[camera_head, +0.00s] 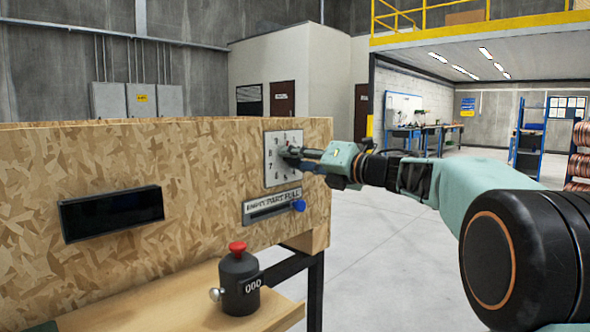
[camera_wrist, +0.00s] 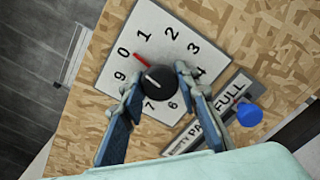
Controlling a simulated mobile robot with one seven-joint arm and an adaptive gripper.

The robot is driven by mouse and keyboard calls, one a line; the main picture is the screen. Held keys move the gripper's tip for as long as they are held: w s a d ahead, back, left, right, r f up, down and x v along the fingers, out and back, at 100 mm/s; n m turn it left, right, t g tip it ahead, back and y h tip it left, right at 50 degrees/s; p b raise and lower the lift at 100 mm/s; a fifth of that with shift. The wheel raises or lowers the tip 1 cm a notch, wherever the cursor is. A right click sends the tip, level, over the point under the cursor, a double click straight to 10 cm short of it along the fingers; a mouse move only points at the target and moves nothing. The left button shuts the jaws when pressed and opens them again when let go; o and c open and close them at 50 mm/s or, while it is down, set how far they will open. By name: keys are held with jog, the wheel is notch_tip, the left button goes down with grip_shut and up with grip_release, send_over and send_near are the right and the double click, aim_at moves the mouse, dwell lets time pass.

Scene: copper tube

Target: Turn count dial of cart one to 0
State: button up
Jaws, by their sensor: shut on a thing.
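The count dial is a white square plate (camera_wrist: 186,56) with black digits in a ring, on the chipboard side of the cart. Its black knob (camera_wrist: 155,82) has a short white line. A red pointer (camera_wrist: 141,60) points up-left in the wrist view, near the 0 and slightly to its 1 side. My gripper (camera_wrist: 156,77) is shut on the knob, one finger on each side. The 5 and 8 are not clearly visible. In the head view, my gripper (camera_head: 294,154) reaches the plate (camera_head: 270,172) from the right and hides part of it.
Below the dial is a label strip with a blue slider knob (camera_head: 299,206), near the fingers in the wrist view (camera_wrist: 249,115). A dark display (camera_head: 110,213) is on the panel. A black counter with a red button (camera_head: 238,284) stands on the wooden ledge (camera_head: 180,309). Open floor lies right.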

jog(key=shift+f+n+b, duration=0.1)
jog(key=shift+n+b, duration=0.4)
jog(key=shift+n, duration=0.3)
jog(key=o, duration=1.2)
jog(key=shift+c, duration=0.2)
jog(key=v, duration=1.2)
